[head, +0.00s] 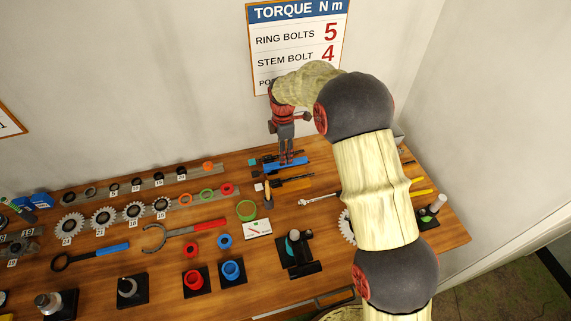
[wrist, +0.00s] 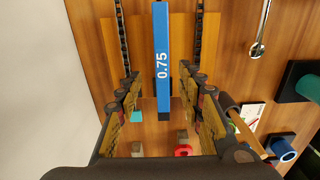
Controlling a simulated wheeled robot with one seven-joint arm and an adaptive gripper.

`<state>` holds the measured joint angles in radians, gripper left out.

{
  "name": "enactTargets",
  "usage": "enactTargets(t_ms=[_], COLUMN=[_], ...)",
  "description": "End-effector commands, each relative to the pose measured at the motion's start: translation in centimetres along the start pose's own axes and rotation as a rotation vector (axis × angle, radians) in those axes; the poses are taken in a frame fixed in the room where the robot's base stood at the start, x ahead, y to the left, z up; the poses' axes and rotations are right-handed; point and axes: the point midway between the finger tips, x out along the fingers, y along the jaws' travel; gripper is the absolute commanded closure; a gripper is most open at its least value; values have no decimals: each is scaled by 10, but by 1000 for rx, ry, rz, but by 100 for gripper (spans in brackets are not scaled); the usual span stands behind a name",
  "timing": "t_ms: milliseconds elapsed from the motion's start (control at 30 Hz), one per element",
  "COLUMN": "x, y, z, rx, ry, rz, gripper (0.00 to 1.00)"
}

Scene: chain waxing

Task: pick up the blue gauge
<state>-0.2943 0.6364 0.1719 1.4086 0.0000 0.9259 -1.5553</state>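The blue gauge (head: 285,165) lies on the wooden bench near the back wall, under my gripper (head: 287,152). In the wrist view the blue gauge (wrist: 161,40) is a long flat bar marked 0.75 with a dark lower end. My gripper (wrist: 163,82) is open, with one finger on each side of the gauge's line. Gaps show between both fingers and the bar. The fingers point down at the bench; whether the tips reach its surface is unclear. My arm hides part of the bench to the right.
Dark chain strips (wrist: 123,35) run along both sides of the gauge. A green ring (head: 246,210) and a white card (head: 257,228) are nearer. The torque sign (head: 297,38) hangs behind.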

Motion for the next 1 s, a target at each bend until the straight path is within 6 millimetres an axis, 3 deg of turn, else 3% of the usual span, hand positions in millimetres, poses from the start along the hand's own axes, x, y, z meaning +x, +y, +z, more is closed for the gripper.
enactTargets(t_ms=[400, 600, 1000], x=[48, 48, 48], y=[-3, -2, -3], z=[2, 2, 2], rx=[1, 2, 2], ry=[0, 0, 0], rz=[1, 2, 1], gripper=[62, 62, 85])
